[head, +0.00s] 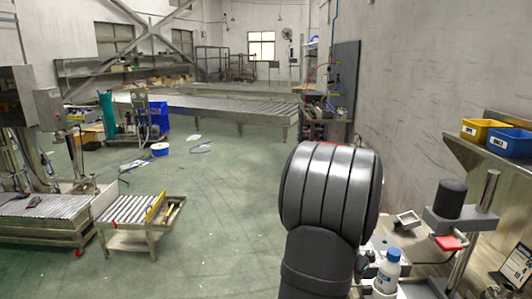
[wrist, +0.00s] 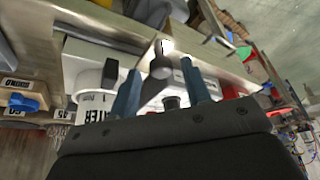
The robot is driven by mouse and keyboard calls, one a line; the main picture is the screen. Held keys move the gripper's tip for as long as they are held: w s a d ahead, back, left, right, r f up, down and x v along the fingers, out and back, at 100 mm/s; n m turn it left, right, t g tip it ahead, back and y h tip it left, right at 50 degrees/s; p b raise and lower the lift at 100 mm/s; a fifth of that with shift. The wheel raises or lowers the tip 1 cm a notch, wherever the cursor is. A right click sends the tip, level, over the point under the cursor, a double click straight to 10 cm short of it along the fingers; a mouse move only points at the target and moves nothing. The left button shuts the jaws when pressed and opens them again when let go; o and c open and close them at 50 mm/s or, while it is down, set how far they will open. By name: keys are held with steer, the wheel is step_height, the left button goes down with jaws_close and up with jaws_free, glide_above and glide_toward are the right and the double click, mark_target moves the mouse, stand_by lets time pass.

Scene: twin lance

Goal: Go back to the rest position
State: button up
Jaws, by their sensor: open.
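My gripper (wrist: 162,92) shows in the wrist view with its two blue-grey fingers apart. I see nothing clearly held between them. A grey rod-like part with a rounded end (wrist: 161,62) appears beyond the gap, and I cannot tell its distance. In the head view my dark grey arm fills the lower centre right, and the gripper itself does not show there. The wrist view is strongly tilted.
In the head view a white bottle with a blue cap (head: 388,271) stands just right of my arm. A stand with a black cylinder (head: 452,198) is farther right. Yellow (head: 477,131) and blue (head: 511,142) bins sit on a shelf. Green floor (head: 225,195) lies open to the left.

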steer(key=shift+d, duration=1.45)
